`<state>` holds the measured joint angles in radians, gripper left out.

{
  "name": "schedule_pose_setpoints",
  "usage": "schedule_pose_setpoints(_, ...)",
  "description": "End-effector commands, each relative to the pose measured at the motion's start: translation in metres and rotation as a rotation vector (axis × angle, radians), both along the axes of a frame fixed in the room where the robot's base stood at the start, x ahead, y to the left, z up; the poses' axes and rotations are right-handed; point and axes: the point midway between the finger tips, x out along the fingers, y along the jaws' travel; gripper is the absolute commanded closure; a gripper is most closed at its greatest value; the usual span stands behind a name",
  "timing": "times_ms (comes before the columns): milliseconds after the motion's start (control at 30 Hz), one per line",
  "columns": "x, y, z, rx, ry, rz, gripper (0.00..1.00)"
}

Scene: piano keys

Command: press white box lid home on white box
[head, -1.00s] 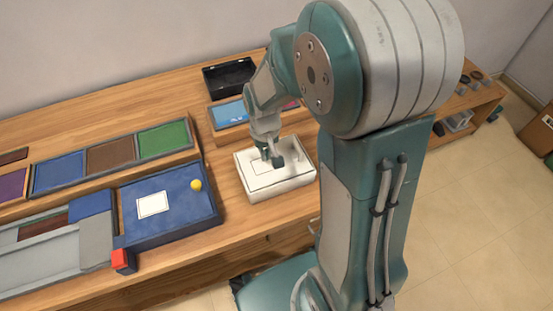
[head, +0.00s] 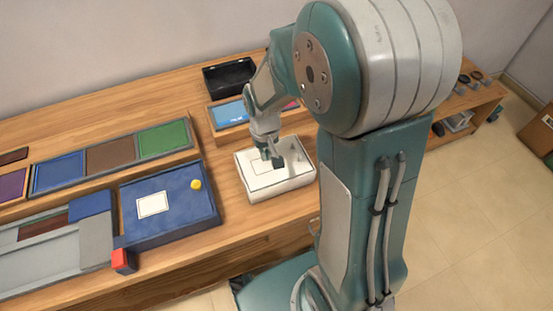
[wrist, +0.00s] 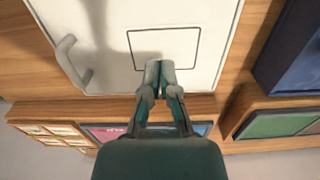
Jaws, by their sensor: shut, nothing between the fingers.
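The white box (head: 282,187) stands on the wooden table, with the white box lid (head: 290,165) on its top. The lid has a dark square outline and shows from above in the wrist view (wrist: 195,25), with a grey handle (wrist: 72,62) at the left. My gripper (head: 272,164) is over the lid. In the wrist view my gripper (wrist: 160,66) has its fingers together, with the tips at the lower edge of the square. I cannot tell whether the tips touch the lid. Whether the lid sits fully down is too small to tell.
A blue tray (head: 188,229) with a white square and a yellow ball (head: 195,184) lies left of the box. A black open case (head: 228,78) and a blue-panelled tray (head: 229,113) stand behind. A red cube (head: 121,260) sits at the front edge.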

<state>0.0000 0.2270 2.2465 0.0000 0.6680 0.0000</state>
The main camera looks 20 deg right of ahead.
Motion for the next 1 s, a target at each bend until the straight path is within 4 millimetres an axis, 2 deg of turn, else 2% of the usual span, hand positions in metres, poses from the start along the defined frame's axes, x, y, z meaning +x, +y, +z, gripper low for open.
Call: schedule_pose_setpoints(1000,0.000,0.000,-0.018,0.000,0.000,0.000,1.00)
